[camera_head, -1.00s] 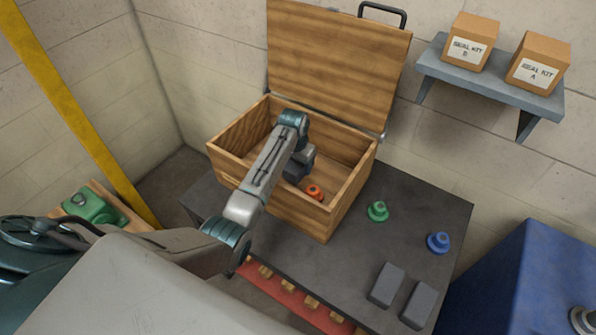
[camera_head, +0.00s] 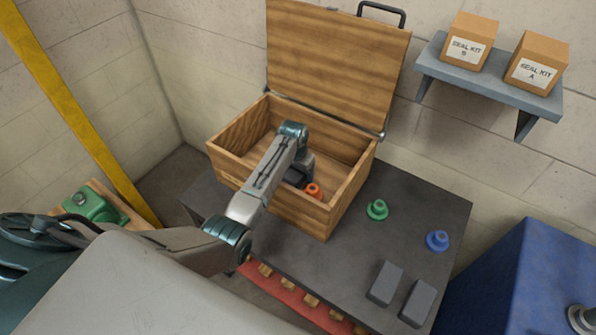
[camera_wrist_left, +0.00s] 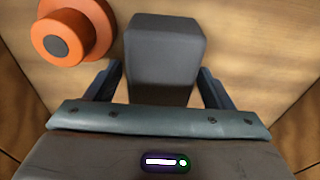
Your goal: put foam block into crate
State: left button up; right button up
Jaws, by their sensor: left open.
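The open wooden crate (camera_head: 262,203) stands on the dark table with its lid raised. My left arm reaches over the front wall and my left gripper (camera_head: 298,178) points down inside it, largely hidden by its own wrist. In the left wrist view, a grey foam block (camera_wrist_left: 165,50) lies between the two open fingers, over the wooden crate floor. Narrow gaps show beside it, and the fingers do not appear to grip it. Two more grey blocks, one (camera_head: 386,283) beside the other (camera_head: 418,303), lie on the table at front right. My right gripper is out of view.
An orange knob-like part (camera_head: 313,191) is in the crate, left of the block in the wrist view (camera_wrist_left: 75,35). A green part (camera_head: 377,210) and a blue part (camera_head: 437,241) stand on the table right of the crate. A shelf (camera_head: 490,82) holds two boxes.

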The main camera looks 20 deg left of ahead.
aim_at(296, 172)
pick_arm(q)
jog(key=shift+r, duration=0.1)
notch_tip(296, 172, up, 12)
jog(key=s+b, duration=0.1)
jog(key=shift+s+a, duration=0.15)
jog(key=shift+s, duration=0.1)
dwell(1.3)
